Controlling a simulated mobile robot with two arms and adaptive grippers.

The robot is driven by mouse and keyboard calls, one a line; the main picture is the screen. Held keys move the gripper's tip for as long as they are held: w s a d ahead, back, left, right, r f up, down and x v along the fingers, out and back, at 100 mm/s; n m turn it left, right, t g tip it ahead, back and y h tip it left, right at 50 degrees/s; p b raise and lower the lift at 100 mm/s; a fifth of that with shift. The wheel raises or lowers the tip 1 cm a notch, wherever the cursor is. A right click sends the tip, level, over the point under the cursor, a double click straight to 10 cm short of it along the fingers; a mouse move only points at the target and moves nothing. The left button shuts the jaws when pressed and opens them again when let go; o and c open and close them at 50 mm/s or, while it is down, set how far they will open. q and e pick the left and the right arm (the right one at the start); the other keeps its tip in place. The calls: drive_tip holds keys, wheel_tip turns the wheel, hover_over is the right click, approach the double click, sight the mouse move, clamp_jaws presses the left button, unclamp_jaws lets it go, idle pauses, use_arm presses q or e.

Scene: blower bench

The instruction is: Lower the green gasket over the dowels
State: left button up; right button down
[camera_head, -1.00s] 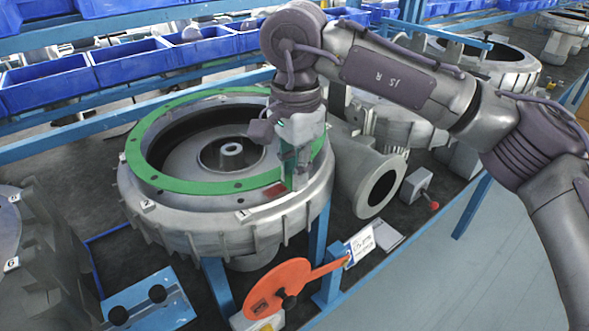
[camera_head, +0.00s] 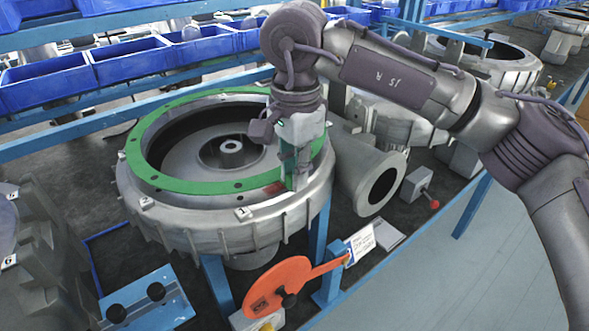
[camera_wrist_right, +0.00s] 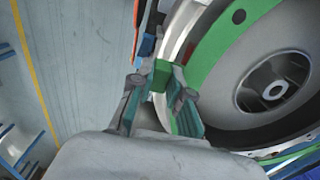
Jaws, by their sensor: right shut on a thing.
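The green gasket (camera_head: 211,186) is a flat ring with holes, lying over the rim of the round grey blower housing (camera_head: 215,243). I cannot tell whether it touches the rim all round. My right gripper (camera_head: 292,178) is at the ring's right front side, pointing down, shut on the gasket's green tab. In the right wrist view the green tab (camera_wrist_right: 161,74) sits between the fingertips of the right gripper (camera_wrist_right: 160,88), with the gasket (camera_wrist_right: 228,45) curving away to the right. The dowels are too small or hidden to make out. My left gripper is not in view.
An orange disc with a handle (camera_head: 278,287) stands in front of the housing. A grey outlet pipe (camera_head: 378,185) and a small box with a red-knobbed lever (camera_head: 419,184) are at the right. Blue bins (camera_head: 130,62) line the back. A blue plate with black knobs (camera_head: 148,299) is front left.

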drive_tip(key=shift+f+b, duration=1)
idle(1.4)
drive_tip(key=c, duration=1)
unclamp_jaws()
wheel_tip(320, 180, up, 12)
drive_tip(key=shift+s, duration=0.1)
